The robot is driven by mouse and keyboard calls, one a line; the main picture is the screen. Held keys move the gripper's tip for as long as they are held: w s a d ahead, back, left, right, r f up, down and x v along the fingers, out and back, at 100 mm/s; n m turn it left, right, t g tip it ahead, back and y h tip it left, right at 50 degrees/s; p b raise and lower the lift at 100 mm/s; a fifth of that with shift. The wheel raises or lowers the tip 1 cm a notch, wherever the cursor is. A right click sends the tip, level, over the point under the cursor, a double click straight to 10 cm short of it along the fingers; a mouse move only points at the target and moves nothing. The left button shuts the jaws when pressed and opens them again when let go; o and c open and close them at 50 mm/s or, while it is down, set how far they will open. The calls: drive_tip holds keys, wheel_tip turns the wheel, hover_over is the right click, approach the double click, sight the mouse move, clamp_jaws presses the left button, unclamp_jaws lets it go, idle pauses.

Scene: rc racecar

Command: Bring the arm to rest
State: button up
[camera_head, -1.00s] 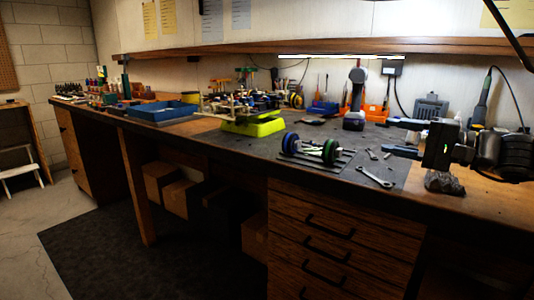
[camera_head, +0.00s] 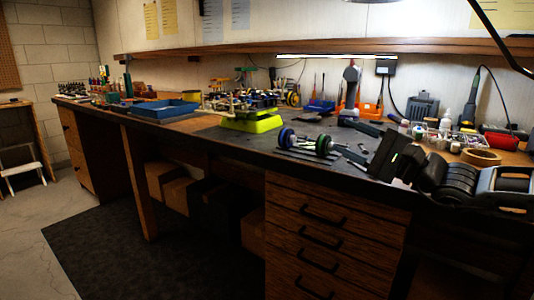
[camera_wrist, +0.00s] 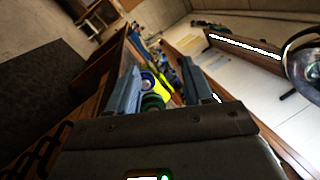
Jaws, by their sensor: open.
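My gripper (camera_head: 348,138) is at the right of the head view, over the front part of the workbench (camera_head: 226,142). Its two fingers are apart, with nothing held between them. In the wrist view my gripper (camera_wrist: 160,75) shows both fingers spread, with blue and green wheels and a yellow-green stand seen beyond the gap. My arm reaches in from the right edge of the head view, tilted, and hides part of the bench's right end.
Blue and green wheels (camera_head: 287,138) lie on the bench just left of my gripper. A yellow-green stand (camera_head: 252,123), a blue tray (camera_head: 163,109) and a power drill (camera_head: 350,92) stand further back. A tape roll (camera_head: 481,157) lies behind my arm.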

drive_tip(key=s+a+m+t+h, duration=0.2)
drive_tip(key=s+a+m+t, duration=0.25)
drive_tip(key=a+m, duration=0.55)
drive_tip(key=s+a+m+t+h, duration=0.3)
drive_tip(key=a+m+t, duration=0.3)
drive_tip(key=m, duration=0.9)
drive_tip(key=s+d+f+m+g+h, duration=0.2)
drive_tip(key=s+d+f+m+h, duration=0.1)
drive_tip(key=s+f+m, duration=0.6)
drive_tip(key=s+d+f+m+g+h, duration=0.15)
drive_tip(key=s+f+m+h, duration=0.25)
drive_tip(key=s+f+m, duration=0.5)
drive_tip(key=s+d+f+m+g+h, duration=0.1)
drive_tip(key=s+d+f+m+h, duration=0.3)
drive_tip(key=s+m, duration=0.8)
drive_tip(key=s+d+f+m+g, duration=0.1)
drive_tip(key=s+d+m+g, duration=0.15)
drive_tip(key=s+d, duration=0.55)
drive_tip(key=s+d+f+m+g, duration=0.1)
drive_tip(key=s+d+m, duration=0.25)
drive_tip(key=s, duration=0.75)
wheel_tip(320, 180, up, 14)
drive_tip(key=p, duration=1.4)
drive_tip(key=shift+r+n+h, duration=0.2)
drive_tip(key=shift+n+h, duration=0.1)
drive_tip(key=shift+h, duration=0.1)
